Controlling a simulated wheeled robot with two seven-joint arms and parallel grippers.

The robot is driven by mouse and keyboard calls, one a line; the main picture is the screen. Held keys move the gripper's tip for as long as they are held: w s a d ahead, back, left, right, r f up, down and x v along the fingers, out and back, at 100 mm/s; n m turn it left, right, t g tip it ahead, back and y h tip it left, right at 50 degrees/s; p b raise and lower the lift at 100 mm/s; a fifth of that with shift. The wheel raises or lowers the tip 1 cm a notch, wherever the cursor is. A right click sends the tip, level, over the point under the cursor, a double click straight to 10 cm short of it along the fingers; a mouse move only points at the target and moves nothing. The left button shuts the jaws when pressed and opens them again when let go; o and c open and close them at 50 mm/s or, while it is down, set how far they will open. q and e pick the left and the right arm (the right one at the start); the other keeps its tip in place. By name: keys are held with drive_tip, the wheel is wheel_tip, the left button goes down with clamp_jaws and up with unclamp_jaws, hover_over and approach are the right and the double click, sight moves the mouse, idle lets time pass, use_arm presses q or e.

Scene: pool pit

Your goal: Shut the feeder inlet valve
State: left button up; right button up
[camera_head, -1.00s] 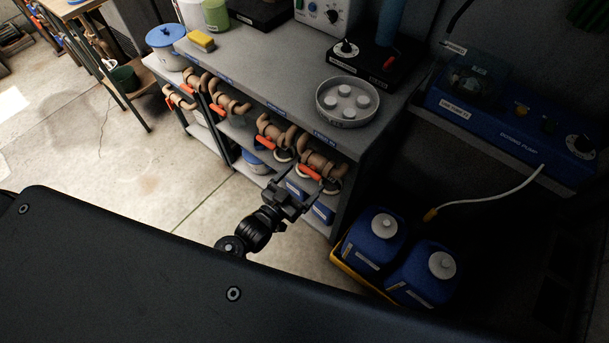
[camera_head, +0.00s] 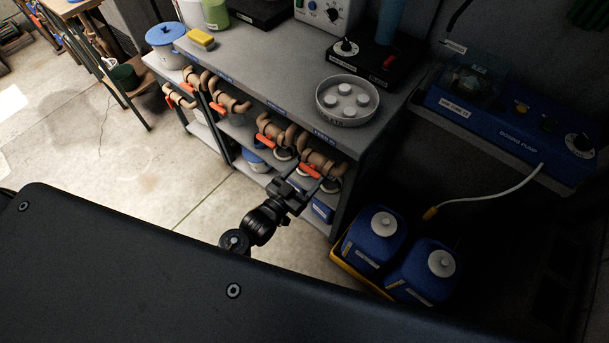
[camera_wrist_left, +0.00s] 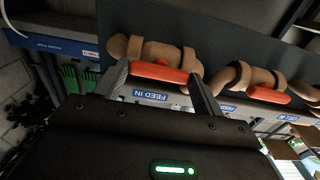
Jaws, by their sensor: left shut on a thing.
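The lever lies roughly along the pipe. My left gripper (camera_wrist_left: 160,76) has one finger at each end of the lever and is shut on it. In the head view the left gripper (camera_head: 302,181) reaches up to this valve and partly hides the shelf behind. My right gripper is not in view.
Several similar valves (camera_head: 232,103) with orange-red levers run along the bench front. Blue jugs (camera_head: 374,240) stand in a yellow tray (camera_head: 344,268) at right. A round dish (camera_head: 349,100) and a dosing pump (camera_head: 510,125) are above. Open floor (camera_head: 150,185) lies to the left.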

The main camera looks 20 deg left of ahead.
use_arm(q)
drive_tip(key=shift+m, duration=0.3)
drive_tip(key=m+p, duration=0.1)
drive_tip(key=m, duration=0.2)
drive_tip(key=shift+m, duration=0.4)
drive_tip(key=m+p, duration=0.1)
drive_tip(key=m, duration=0.3)
drive_tip(key=m+p, duration=0.1)
drive_tip(key=m, duration=0.4)
drive_tip(key=shift+m, duration=0.4)
drive_tip(key=shift+m+p, duration=0.45)
drive_tip(key=shift+m, duration=1.35)
drive_tip(key=o, duration=1)
